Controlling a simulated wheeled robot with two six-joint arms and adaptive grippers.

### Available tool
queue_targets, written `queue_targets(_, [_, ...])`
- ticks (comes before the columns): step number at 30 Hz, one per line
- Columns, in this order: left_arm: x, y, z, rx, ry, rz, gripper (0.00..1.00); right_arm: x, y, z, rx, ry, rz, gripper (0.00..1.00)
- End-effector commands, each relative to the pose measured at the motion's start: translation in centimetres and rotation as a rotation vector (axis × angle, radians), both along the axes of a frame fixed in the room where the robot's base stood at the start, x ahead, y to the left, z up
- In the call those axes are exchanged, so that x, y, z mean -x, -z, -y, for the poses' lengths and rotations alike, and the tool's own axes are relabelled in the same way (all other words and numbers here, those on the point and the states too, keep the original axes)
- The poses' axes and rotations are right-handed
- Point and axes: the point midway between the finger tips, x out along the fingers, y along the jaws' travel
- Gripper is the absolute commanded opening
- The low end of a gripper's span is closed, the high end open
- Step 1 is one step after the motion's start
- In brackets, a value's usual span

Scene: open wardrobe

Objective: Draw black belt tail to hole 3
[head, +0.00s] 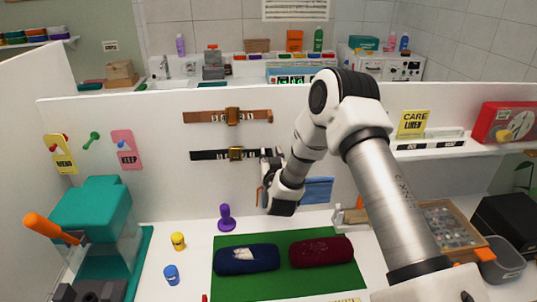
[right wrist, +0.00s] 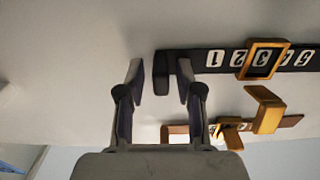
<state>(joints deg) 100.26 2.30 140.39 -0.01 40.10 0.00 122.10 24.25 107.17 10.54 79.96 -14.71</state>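The black belt (head: 212,155) hangs level on the white wall panel, below a brown belt (head: 227,117). Its gold buckle (head: 236,154) sits around the strap, with numbered white labels along it. In the right wrist view the black belt (right wrist: 197,62) shows labels 1 and 2 between its tail end (right wrist: 161,73) and the buckle (right wrist: 263,59). The label inside the buckle is hard to read. My right gripper (right wrist: 160,75) is open, its fingers on either side of the tail end; contact cannot be told. It also shows in the head view (head: 271,156). My left gripper is not in view.
Below the panel lie a green mat (head: 287,278) with a dark blue roll (head: 226,262) and a dark red roll (head: 322,253). A purple peg (head: 225,216) stands behind the mat. A teal machine (head: 91,208) stands at the left, a shelf (head: 432,148) at the right.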

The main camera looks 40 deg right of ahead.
Motion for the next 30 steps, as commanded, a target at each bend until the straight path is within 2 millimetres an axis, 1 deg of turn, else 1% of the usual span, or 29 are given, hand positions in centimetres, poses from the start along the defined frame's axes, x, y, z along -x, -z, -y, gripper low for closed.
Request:
queue_targets(8, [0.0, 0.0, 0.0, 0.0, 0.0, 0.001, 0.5, 0.1, 0.0, -0.1, -0.001, 0.0, -0.001, 0.4])
queue_targets(11, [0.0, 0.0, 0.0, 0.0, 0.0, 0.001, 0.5, 0.7, 0.1, -0.5, -0.001, -0.001, -0.002, 0.4])
queue_targets(14, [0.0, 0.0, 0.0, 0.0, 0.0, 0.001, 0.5, 2.3, 0.1, -1.5, -0.002, -0.001, -0.003, 0.4])
queue_targets(21, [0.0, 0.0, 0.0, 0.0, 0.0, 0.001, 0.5, 7.5, 0.2, -4.7, 0.0, -0.002, -0.006, 0.4])
queue_targets(24, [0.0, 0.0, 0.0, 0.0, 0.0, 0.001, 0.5, 9.0, 0.2, -5.7, -0.001, -0.002, -0.005, 0.4])
queue_targets(27, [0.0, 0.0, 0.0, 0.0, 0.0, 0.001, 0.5, 9.9, 0.2, -6.1, -0.001, 0.0, -0.003, 0.4])
queue_targets(30, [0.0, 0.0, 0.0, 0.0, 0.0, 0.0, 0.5, 10.1, 0.1, -6.3, 0.0, 0.0, -0.001, 0.4])
